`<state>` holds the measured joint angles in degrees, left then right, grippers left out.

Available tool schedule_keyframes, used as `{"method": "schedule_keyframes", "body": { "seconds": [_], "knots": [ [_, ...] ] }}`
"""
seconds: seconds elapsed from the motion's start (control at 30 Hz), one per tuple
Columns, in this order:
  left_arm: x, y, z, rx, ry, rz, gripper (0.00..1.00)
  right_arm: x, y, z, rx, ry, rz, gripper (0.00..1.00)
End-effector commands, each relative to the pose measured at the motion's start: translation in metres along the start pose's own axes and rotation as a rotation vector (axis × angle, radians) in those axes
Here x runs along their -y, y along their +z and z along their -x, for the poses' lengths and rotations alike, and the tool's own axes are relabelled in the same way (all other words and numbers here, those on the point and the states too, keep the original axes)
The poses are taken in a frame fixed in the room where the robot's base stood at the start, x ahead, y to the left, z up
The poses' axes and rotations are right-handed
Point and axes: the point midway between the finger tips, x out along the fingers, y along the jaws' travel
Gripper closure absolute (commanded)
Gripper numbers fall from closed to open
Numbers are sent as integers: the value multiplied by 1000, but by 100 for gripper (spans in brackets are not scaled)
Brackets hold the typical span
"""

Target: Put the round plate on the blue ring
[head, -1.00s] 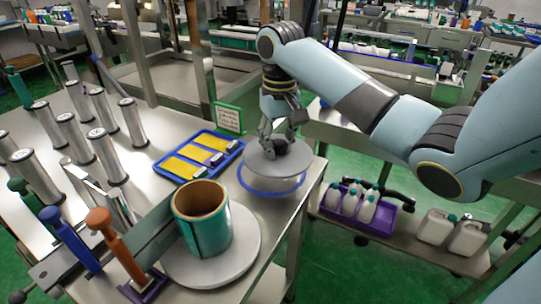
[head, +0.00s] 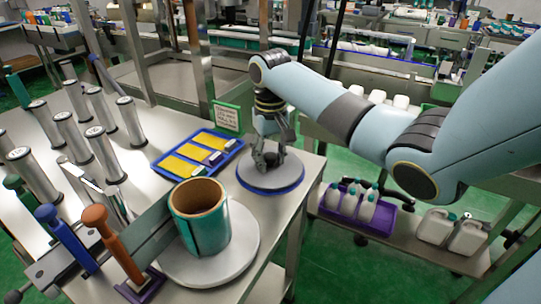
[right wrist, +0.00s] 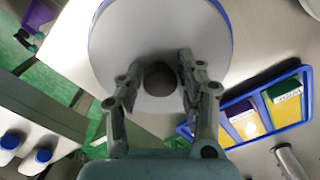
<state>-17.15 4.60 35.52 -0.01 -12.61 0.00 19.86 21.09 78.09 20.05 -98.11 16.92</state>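The round plate (head: 286,174) is a grey disc with a dark knob (right wrist: 160,80) at its centre. It lies flat over the blue ring (head: 262,192) near the table's far right corner. The ring's blue edge shows around the plate's near side, and also along its rim in the right wrist view (right wrist: 222,12). My right gripper (head: 270,158) is low over the plate, with one finger on each side of the knob. In the right wrist view the gripper (right wrist: 160,62) shows small gaps between fingers and knob, so it looks open. My left gripper is not in view.
A blue tray (head: 163,171) with yellow cards lies left of the plate. A teal cylinder (head: 203,232) stands on a grey disc (head: 244,255) in front. Several metal cylinders (head: 103,150) and coloured-handled tools (head: 108,235) fill the left. A green-framed sign (head: 227,116) stands behind.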

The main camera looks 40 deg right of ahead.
Motion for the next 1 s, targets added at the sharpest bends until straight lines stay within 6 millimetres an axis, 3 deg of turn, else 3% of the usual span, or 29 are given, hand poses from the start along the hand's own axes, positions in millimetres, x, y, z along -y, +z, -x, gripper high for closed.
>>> {"method": "schedule_keyframes", "body": {
  "seconds": [0.1, 0.47, 0.8, 1.0],
  "knots": [
    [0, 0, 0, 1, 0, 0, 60, 0, 0, 0, 0, 0, 0, 48],
    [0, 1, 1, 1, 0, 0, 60, 0, -1, 10, -2, 0, 1, 48],
    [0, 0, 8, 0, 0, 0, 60, 0, -1, 83, -5, 0, 0, 48],
    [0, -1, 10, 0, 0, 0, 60, 0, -1, 114, -3, 0, -1, 48]
  ]
}}
